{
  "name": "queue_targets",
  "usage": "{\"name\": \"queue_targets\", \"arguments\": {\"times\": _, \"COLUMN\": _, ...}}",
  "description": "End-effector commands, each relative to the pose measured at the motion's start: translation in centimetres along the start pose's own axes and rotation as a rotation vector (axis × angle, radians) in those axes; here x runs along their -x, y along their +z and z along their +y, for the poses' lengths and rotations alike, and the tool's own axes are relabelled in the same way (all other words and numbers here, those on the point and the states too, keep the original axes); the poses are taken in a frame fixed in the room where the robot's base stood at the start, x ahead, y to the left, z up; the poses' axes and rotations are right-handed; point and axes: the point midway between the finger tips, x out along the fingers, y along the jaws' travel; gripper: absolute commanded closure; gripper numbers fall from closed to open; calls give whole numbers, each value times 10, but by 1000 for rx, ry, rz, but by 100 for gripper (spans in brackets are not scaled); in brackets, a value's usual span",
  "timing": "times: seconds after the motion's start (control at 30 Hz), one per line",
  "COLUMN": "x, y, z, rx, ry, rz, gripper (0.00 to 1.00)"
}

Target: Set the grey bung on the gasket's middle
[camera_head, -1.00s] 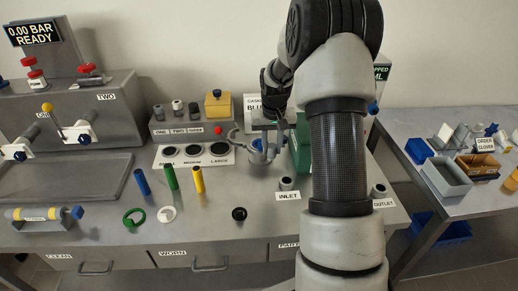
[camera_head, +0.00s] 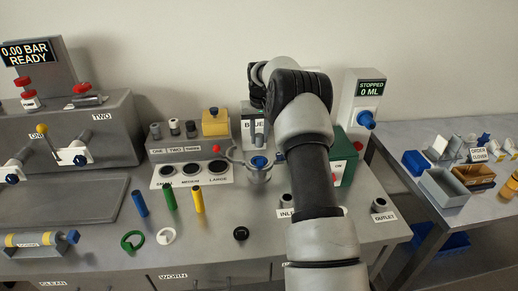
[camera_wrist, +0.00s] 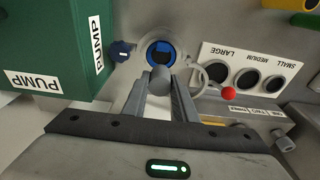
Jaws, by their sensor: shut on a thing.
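The blue gasket (camera_head: 259,162) lies in a round grey housing with side arms, at the middle of the bench. The wrist view shows it as a blue ring (camera_wrist: 149,49) with a dark middle, just beyond my fingertips. My gripper (camera_wrist: 160,82) is shut on the grey bung (camera_wrist: 160,76), a short grey cylinder between the fingertips. In the wrist view the bung overlaps the near edge of the ring. It appears to be above the gasket; I cannot tell the gap. In the head view my arm hides much of the gripper.
A red ball (camera_wrist: 228,94) tops a lever beside the housing. The green pump box (camera_wrist: 55,45) and a dark blue knob (camera_wrist: 121,50) stand close by. The panel with small, medium and large holes (camera_head: 192,174) lies left of the housing. Blue, green and yellow rods (camera_head: 170,199) stand farther left.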

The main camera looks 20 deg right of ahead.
Motion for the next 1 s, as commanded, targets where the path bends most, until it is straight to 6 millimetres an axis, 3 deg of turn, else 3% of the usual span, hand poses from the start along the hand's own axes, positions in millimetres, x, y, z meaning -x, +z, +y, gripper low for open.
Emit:
{"name": "queue_targets", "arguments": {"times": 0.33, "x": -46, "y": 7, "z": 0, "rx": 0, "ry": 0, "rz": -1, "gripper": 98}}
{"name": "queue_targets", "arguments": {"times": 1.0, "x": -61, "y": 9, "z": 0, "rx": 0, "ry": 0, "rz": 1, "gripper": 98}}
